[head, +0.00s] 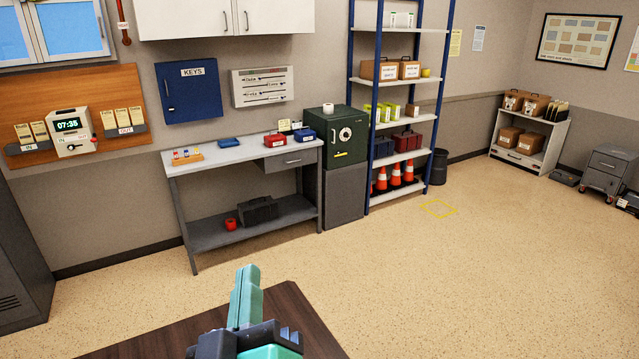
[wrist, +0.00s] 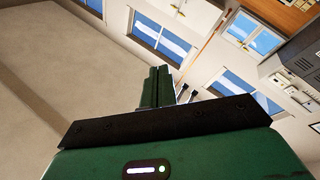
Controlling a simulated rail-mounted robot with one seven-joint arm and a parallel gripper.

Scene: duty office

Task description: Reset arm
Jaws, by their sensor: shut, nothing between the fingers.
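My gripper (wrist: 159,72) shows in the wrist view, its green fingers pressed together with nothing between them. A black bar crosses its green body, and a small white light strip glows near the bottom edge. The fingers stand out against a pale surface and windows, and touch nothing that I can see. In the head view a teal and dark grey part of my arm (head: 246,300) rises from the bottom edge, in front of a dark brown tabletop (head: 300,318). I cannot tell from that view how far above the tabletop it is.
A grey workbench (head: 215,160) stands along the wall, with a green safe (head: 337,133) and a blue-framed shelf unit (head: 402,80) to its right. A grey locker (head: 20,262) is at the left edge. The speckled floor (head: 450,275) is open at the right.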

